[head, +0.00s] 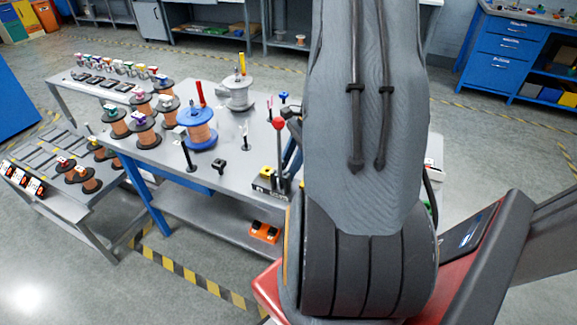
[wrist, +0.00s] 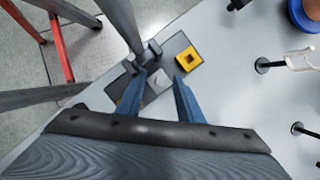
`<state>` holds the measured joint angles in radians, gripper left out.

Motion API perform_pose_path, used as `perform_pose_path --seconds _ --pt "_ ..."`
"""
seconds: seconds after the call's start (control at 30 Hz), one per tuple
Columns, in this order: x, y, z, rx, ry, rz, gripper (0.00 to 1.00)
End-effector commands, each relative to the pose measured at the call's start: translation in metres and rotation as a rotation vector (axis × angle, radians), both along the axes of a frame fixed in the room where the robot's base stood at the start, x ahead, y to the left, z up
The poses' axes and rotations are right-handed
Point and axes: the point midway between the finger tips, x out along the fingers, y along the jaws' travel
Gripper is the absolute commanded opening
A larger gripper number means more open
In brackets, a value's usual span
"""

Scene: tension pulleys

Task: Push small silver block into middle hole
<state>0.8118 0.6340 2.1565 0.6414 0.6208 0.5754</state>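My gripper (wrist: 162,78) shows in the wrist view with its two blue fingers apart, over a dark plate (wrist: 207,44) on the grey table. A small light-grey patch (wrist: 160,86) shows between the fingers; it may be the small silver block, but I cannot tell whether it is a block or a hole. A yellow square piece with a dark centre (wrist: 187,60) sits on the plate just beyond the right fingertip. It also shows in the head view (head: 267,172), on the plate's left part. My arm hides most of the plate and gripper there.
A grey post (wrist: 122,22) rises close to the left finger. A red-knobbed lever (head: 278,125) stands by the plate. Copper wire spools, one with a blue base (head: 200,141), and a grey spool (head: 238,93) stand farther left.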

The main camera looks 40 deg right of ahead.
Motion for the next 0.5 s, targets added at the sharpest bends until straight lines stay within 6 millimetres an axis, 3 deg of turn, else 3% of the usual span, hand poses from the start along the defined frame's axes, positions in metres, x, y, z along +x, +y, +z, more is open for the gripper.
perform_pose_path --seconds 0.27,0.5 --pt "0.000 -0.003 0.006 -0.001 -0.002 0.001 0.34" --pt "-0.005 -0.017 0.040 -0.003 -0.005 0.000 0.34"
